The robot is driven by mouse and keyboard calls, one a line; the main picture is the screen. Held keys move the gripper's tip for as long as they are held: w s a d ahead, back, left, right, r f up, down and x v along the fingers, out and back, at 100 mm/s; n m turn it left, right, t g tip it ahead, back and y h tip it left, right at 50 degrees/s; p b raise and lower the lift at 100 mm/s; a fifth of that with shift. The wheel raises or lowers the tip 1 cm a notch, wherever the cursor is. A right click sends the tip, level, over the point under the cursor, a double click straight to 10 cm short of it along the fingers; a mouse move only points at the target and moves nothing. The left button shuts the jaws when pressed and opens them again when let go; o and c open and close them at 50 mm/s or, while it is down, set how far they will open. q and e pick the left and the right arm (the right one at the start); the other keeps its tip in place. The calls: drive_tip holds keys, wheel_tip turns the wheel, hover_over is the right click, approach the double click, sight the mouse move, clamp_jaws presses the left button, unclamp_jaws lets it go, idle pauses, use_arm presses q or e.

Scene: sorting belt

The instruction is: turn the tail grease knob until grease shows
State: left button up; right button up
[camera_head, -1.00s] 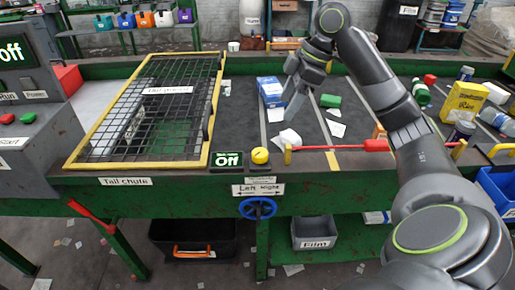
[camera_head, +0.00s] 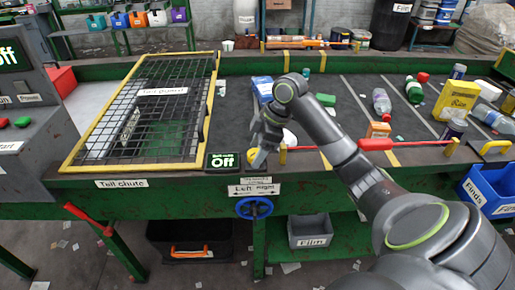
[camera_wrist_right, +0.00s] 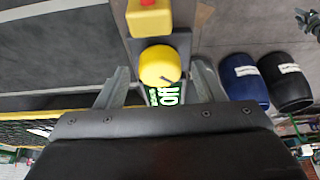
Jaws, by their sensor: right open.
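The yellow round knob (camera_wrist_right: 160,66) shows in the right wrist view, with a dark mark on its face. It sits just beside the lit green "Off" display (camera_wrist_right: 166,96). In the head view my gripper mostly covers the knob, and the display (camera_head: 222,161) is left of it. My right gripper (camera_head: 257,156) is open over the belt's front edge; in the wrist view its fingers (camera_wrist_right: 160,72) stand on either side of the knob. Whether they touch it I cannot tell. I see no grease. My left gripper is out of view.
A yellow-framed mesh guard (camera_head: 77,150) lies left. A blue handwheel (camera_head: 254,208) is below the front edge. A red bar (camera_head: 405,143) runs along the edge to the right.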

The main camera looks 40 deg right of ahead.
drive_tip(key=c, duration=1)
drive_tip(key=shift+o, duration=0.2)
drive_tip(key=shift+r+p, duration=0.15)
drive_tip(key=shift+p, duration=0.45)
drive_tip(key=m+p, duration=0.2)
drive_tip(key=p, duration=0.2)
drive_tip(key=m+t+h+p, duration=0.1)
drive_tip(key=m+p, duration=0.2)
drive_tip(key=p, duration=0.1)
drive_tip(key=shift+s+a+r+m+h, duration=0.1)
drive_tip(key=shift+s+a+m+h, duration=0.05)
drive_tip(key=shift+m+h, duration=0.15)
drive_tip(key=shift+f+m+t+p, duration=0.2)
drive_tip(key=shift+m+t+p, duration=0.3)
drive_tip(key=shift+p, duration=0.5)
drive_tip(key=o, duration=1)
drive_tip(key=shift+c, duration=0.2)
